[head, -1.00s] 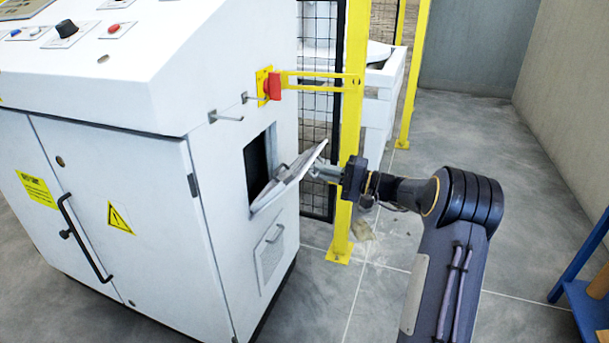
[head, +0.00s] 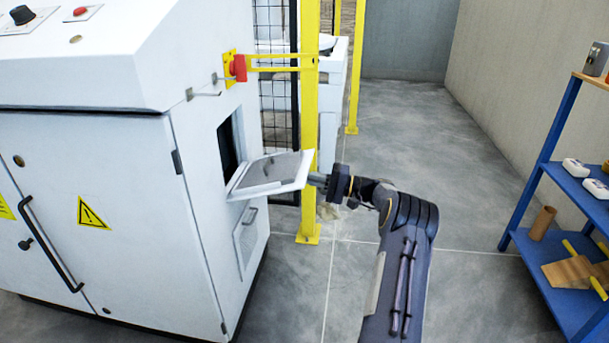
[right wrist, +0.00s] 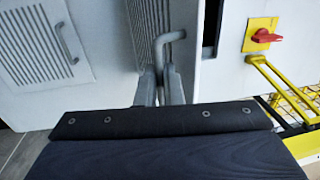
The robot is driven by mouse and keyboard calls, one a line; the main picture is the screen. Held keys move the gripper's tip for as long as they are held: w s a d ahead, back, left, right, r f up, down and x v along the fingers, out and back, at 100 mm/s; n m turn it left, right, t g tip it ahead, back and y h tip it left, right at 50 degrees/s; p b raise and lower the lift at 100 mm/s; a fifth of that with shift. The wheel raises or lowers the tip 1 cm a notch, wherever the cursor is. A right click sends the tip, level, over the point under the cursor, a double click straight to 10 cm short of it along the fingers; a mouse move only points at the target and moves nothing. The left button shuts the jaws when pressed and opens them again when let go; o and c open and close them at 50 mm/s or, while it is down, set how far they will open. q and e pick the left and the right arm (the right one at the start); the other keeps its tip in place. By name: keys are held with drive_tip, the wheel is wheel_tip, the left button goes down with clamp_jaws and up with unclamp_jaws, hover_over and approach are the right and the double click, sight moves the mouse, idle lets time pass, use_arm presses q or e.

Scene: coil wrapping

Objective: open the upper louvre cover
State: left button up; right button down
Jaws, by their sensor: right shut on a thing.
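The upper louvre cover (head: 272,173) is a white framed panel on the cabinet's side. It is swung out and down, tilted close to level, with its lower edge at the cabinet. A dark opening (head: 228,146) shows above and behind it. My right gripper (head: 314,179) is at the cover's outer edge. In the right wrist view the cover's slats (right wrist: 172,35) and bent grey handle (right wrist: 158,48) show, with my right gripper (right wrist: 161,88) shut on the handle. The gripper's contact is hidden in the head view. My left gripper is in neither view.
A lower louvre cover (head: 246,238) sits shut below. A red switch (head: 238,67) and small metal rod (head: 204,94) stick out above the opening. A yellow post (head: 310,130) stands behind the cover. A blue shelf (head: 545,170) is at right; the floor between is clear.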

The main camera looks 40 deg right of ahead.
drive_tip(key=shift+w+a+f+t+y+b, duration=0.1)
drive_tip(key=shift+f+t+y+b, duration=0.35)
drive_tip(key=shift+f, duration=0.6)
drive_tip(key=shift+w+a+f+t+y+b, duration=0.1)
drive_tip(key=shift+f+t+y+b, duration=0.35)
drive_tip(key=shift+f, duration=0.6)
drive_tip(key=c, duration=1.6)
unclamp_jaws()
drive_tip(key=shift+w+a, duration=0.15)
drive_tip(key=shift+w, duration=0.05)
drive_tip(key=shift+o, duration=0.2)
drive_tip(key=shift+s, duration=0.1)
drive_tip(key=p+v, duration=0.2)
drive_tip(key=v, duration=0.6)
